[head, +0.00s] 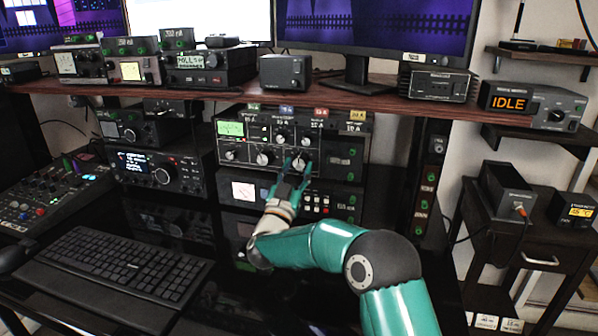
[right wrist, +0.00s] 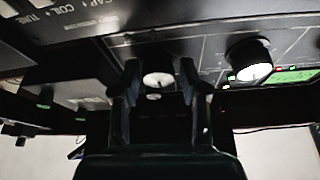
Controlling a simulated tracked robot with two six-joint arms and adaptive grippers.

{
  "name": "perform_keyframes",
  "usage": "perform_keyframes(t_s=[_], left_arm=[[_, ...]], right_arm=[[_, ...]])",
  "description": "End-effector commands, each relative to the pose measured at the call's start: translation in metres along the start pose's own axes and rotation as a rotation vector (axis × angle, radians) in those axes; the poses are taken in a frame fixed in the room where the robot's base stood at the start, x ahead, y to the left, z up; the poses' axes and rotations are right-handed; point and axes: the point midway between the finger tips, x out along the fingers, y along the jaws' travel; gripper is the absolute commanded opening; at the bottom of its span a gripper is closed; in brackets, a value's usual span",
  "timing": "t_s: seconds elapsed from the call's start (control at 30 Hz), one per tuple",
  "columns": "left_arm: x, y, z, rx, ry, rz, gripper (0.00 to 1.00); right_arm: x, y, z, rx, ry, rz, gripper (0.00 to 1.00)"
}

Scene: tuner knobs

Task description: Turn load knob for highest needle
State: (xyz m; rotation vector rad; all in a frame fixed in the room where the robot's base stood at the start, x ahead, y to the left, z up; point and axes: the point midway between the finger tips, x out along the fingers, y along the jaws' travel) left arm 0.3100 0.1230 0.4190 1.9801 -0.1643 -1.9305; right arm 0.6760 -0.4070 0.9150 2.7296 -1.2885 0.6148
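A black tuner unit (head: 222,163) with several knobs stands under the shelf. Its green display (head: 230,128) is at its upper left; any needle is too small to read. Large white-faced knobs show along its lower row: a left one (head: 231,154), a middle one (head: 264,158) and a right one (head: 298,163). Their labels are unreadable, so I cannot tell which is load. My right gripper (head: 292,167) is at the right knob. In the right wrist view its parted fingers (right wrist: 160,82) flank a knob (right wrist: 157,79), with a narrow gap visible. My left gripper is out of view.
A second unit (head: 244,191) sits directly below the tuner. A wooden shelf (head: 200,93) carrying radios overhangs it. A keyboard (head: 125,265) lies on the desk at left. A box reading IDLE (head: 533,105) stands at the right.

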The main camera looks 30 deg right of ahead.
Motion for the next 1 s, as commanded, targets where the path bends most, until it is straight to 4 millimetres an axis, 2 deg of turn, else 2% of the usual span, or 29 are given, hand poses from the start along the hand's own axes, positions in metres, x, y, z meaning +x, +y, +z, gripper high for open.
perform_keyframes(t_s=[0.03, 0.07, 0.4, 0.57, 0.77, 1.0], left_arm=[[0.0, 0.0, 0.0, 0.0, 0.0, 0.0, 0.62], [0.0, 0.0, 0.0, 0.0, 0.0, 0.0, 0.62], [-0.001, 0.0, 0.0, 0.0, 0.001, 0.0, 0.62], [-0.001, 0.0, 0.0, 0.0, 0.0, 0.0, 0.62], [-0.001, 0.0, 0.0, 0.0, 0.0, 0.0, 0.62], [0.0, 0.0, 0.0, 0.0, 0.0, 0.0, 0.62]], right_arm=[[0.0, 0.0, 0.0, 0.0, 0.0, 0.0, 0.57], [0.0, 0.0, 0.0, 0.0, 0.0, 0.0, 0.62], [-0.001, 0.001, 0.0, -0.001, 0.001, 0.002, 0.62], [-0.013, 0.0, 0.001, -0.001, -0.001, 0.0, 0.62], [-0.048, -0.002, 0.002, -0.002, -0.002, -0.004, 0.62], [-0.103, -0.004, -0.021, 0.001, 0.0, -0.004, 0.62]])
